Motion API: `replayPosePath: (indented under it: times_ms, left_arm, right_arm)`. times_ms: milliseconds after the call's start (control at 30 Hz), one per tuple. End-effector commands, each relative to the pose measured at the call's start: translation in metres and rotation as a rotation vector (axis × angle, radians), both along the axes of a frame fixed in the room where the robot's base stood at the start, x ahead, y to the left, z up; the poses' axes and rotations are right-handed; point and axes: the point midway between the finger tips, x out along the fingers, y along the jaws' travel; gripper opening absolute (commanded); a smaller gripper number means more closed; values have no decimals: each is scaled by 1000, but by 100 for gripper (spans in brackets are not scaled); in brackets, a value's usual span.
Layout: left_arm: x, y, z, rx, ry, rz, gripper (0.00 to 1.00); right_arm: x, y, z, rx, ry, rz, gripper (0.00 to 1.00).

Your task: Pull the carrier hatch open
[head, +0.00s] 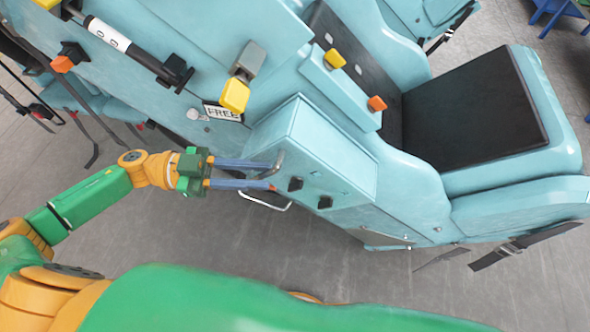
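The carrier hatch appears to be the front panel (308,187) of a teal box on the side of the coaster carrier. It looks closed, with no opening visible. It has two small black fittings and bent metal handle bars; one bar (268,201) shows below my fingers and another part rises near their tips. My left gripper (271,175) reaches in from the left, its two blue fingers parallel with a clear gap between them. The fingertips are right at the handle and overlap it in the picture; I cannot tell whether they touch it. My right gripper is out of view.
The teal carrier with a black seat (475,110) fills the upper right. A yellow-ended lever (235,95) and a "FREE" label (222,113) sit above the box. Dangling straps hang at left and right. Grey floor (215,235) is clear below the box.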

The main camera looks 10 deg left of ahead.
Motion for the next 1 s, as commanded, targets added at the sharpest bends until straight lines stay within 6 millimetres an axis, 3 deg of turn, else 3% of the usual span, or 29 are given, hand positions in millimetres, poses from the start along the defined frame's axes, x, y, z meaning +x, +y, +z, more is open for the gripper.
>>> replayPosePath:
  times_ms: [100,300,567,667,1000]
  left_arm:
    - [3,-26,6,-6,-3,-2,27]
    - [7,-53,3,-3,-1,1,27]
    - [7,-56,0,0,-2,1,27]
    - [7,-56,0,0,-2,1,0]
    - [8,-56,0,1,-2,2,0]
  right_arm:
    - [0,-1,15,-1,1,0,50]
    - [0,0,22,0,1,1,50]
    - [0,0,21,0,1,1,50]
    - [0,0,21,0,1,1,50]
    - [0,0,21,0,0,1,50]
